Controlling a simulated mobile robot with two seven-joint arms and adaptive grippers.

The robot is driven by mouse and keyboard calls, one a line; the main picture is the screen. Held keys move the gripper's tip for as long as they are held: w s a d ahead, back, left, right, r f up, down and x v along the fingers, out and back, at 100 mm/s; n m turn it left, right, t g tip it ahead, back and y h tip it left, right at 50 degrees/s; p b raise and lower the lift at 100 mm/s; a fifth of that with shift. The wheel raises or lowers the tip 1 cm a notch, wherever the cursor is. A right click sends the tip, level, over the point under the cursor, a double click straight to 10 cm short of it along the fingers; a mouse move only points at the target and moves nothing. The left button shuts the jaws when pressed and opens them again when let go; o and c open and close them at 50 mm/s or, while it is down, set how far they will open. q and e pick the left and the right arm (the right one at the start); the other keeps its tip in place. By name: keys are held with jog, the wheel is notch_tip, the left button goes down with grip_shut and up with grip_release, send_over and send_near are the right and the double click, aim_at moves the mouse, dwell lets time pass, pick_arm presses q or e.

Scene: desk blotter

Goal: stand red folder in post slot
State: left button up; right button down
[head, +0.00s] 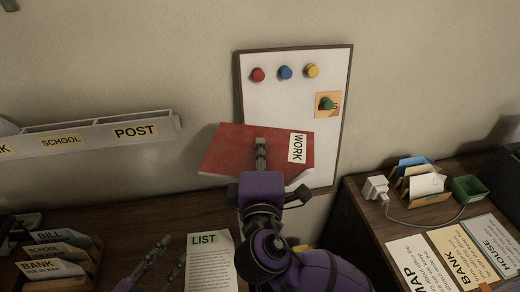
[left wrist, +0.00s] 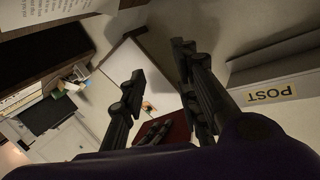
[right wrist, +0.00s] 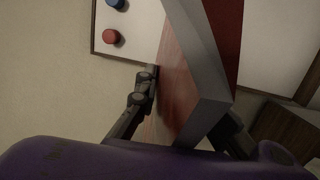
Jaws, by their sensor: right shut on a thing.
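The red folder (head: 232,150), with a white WORK label, is held up in front of the whiteboard, tilted. My right gripper (head: 260,148) is shut on it near its middle. In the right wrist view the folder (right wrist: 185,85) stands between the fingers, one partly hidden behind it. The post slot (head: 150,122) is the right-end compartment of the pale wall rack, labelled POST; the folder is to its right and apart from it. The POST label also shows in the left wrist view (left wrist: 270,93). My left gripper (head: 168,258) is low over the desk, fingers apart and empty.
The whiteboard (head: 290,110) with coloured magnets hangs behind the folder. Below are a LIST sheet (head: 208,262) and a sorter of labelled envelopes (head: 60,262). The right desk holds a charger (head: 375,187), a card holder (head: 425,183), a green box (head: 468,189) and papers.

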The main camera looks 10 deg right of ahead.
pick_arm(q)
jog(key=s+a+f+n+g+y, duration=0.2)
jog(key=s+f+n, duration=0.3)
jog(key=f, duration=0.5)
jog(key=s+a+f+n+g+y, duration=0.2)
jog(key=s+f+n+y, duration=0.2)
jog(key=s+f, duration=0.6)
jog(key=shift+s+a+f+n+g+y, duration=0.3)
jog(key=shift+f+n+g+y, duration=0.15)
jog(key=shift+y, duration=0.15)
